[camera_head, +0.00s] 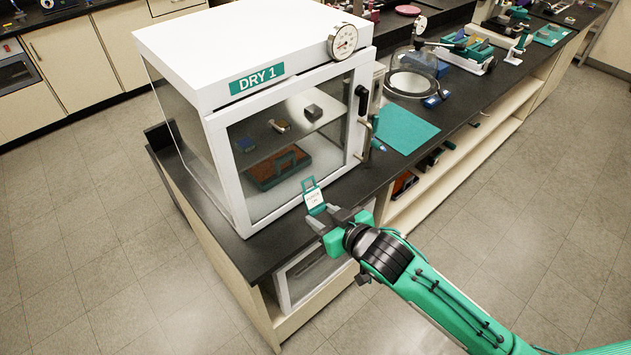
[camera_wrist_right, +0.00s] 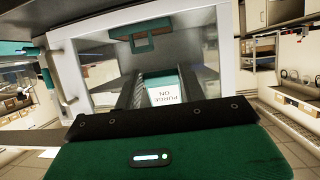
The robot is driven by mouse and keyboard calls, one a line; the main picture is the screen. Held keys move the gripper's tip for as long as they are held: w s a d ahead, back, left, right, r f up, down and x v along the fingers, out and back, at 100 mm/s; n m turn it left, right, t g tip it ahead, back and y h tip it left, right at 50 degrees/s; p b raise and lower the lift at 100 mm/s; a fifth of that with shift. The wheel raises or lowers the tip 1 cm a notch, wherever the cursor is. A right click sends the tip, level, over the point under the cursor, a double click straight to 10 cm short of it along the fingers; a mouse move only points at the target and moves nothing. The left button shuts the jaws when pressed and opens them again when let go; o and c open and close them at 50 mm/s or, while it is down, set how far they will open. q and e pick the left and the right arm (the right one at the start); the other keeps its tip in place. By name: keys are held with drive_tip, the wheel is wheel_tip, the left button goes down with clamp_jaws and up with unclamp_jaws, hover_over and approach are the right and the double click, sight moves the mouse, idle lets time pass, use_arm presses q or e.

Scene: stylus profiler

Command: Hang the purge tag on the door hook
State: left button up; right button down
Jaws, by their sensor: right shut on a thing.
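The purge tag (camera_head: 314,198) is a small white card with a teal border and a teal loop on top. My right gripper (camera_head: 322,214) is shut on its lower part and holds it upright, loop up, in front of the lower door of the white DRY 1 cabinet (camera_head: 235,40). In the right wrist view the tag (camera_wrist_right: 165,94) sits between the fingers, its "PURGE ON" lettering upside down. A black fitting (camera_head: 362,98) is on the door's right frame, above a metal handle (camera_head: 364,138). I cannot tell which part is the hook. My left gripper is out of view.
Behind the door glass is a brown and teal tray (camera_head: 278,170), with small items on a shelf above. A gauge (camera_head: 343,41) sits at the cabinet's top right corner. A teal mat (camera_head: 405,130) and a glass dome (camera_head: 412,73) occupy the black bench to the right.

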sight(315, 183)
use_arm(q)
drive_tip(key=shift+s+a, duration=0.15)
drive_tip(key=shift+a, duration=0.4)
use_arm(e)
drive_tip(key=r+t+y, duration=0.1)
drive_tip(key=r, duration=0.2)
drive_tip(key=a+r+t+y, duration=0.1)
drive_tip(key=r, duration=0.3)
drive_tip(key=a+r+t+y, duration=0.1)
drive_tip(key=r+y, duration=0.1)
drive_tip(key=r, duration=0.1)
drive_tip(key=shift+w+r+n+t, duration=0.3)
drive_tip(key=shift+w+n+t, duration=0.1)
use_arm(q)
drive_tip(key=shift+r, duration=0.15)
use_arm(e)
drive_tip(key=shift+w+a+p, duration=0.2)
drive_tip(key=shift+w+p, duration=0.05)
drive_tip(key=shift+p, duration=0.1)
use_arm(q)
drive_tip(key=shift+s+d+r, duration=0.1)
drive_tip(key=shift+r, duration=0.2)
use_arm(e)
drive_tip(key=shift+x, duration=2.1)
drive_tip(key=shift+f, duration=0.2)
use_arm(q)
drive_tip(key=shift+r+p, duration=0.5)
drive_tip(key=shift+p, duration=0.15)
use_arm(e)
drive_tip(key=shift+w, duration=0.1)
